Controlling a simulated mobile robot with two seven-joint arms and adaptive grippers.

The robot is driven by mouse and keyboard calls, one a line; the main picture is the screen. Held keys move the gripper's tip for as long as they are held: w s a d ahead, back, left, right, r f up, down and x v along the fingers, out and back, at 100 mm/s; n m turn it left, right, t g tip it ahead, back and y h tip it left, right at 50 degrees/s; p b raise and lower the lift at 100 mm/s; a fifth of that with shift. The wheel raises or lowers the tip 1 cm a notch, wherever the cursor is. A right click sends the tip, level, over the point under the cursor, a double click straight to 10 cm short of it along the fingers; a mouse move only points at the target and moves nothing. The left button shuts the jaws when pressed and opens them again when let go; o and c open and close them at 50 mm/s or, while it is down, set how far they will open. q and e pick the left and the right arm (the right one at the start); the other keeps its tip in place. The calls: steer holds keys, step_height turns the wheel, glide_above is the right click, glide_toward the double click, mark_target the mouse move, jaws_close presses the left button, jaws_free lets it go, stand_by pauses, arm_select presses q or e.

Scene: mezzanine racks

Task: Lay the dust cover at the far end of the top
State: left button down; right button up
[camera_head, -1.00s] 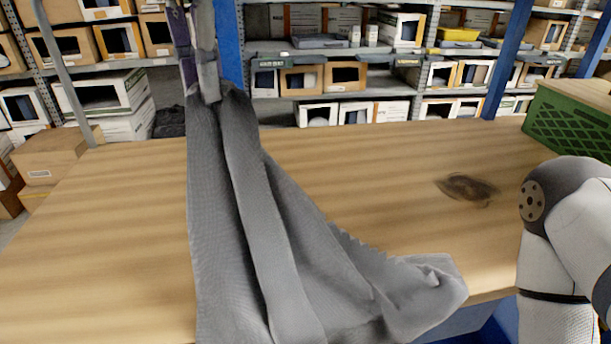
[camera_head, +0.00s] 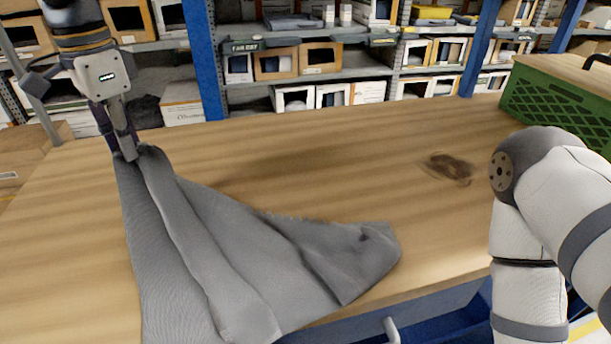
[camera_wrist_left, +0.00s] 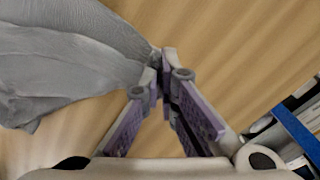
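The grey dust cover (camera_head: 235,250) lies bunched and folded on the wooden top (camera_head: 330,155). Its upper left corner is raised a little to my left gripper (camera_head: 130,152), which is shut on it. In the left wrist view the fingertips (camera_wrist_left: 160,75) close on the cover's edge, and the cover (camera_wrist_left: 70,60) spreads away to the left. Its lower part runs out of the bottom of the head view. My right arm shows at the right, but its gripper is out of view.
A green crate (camera_head: 555,105) stands at the back right of the top. A dark stain (camera_head: 450,167) marks the wood. Racks with boxes (camera_head: 300,62) stand behind. The middle and back of the top are clear. A blue drawer unit with a handle (camera_head: 390,330) is below the front edge.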

arm_select(q)
steer(key=shift+f, duration=1.5)
steer(key=c, duration=2.3)
jaws_free()
steer(key=o, duration=1.1)
steer(key=shift+o, duration=0.2)
steer(key=shift+r, duration=0.1)
step_height(320, 180, up, 12)
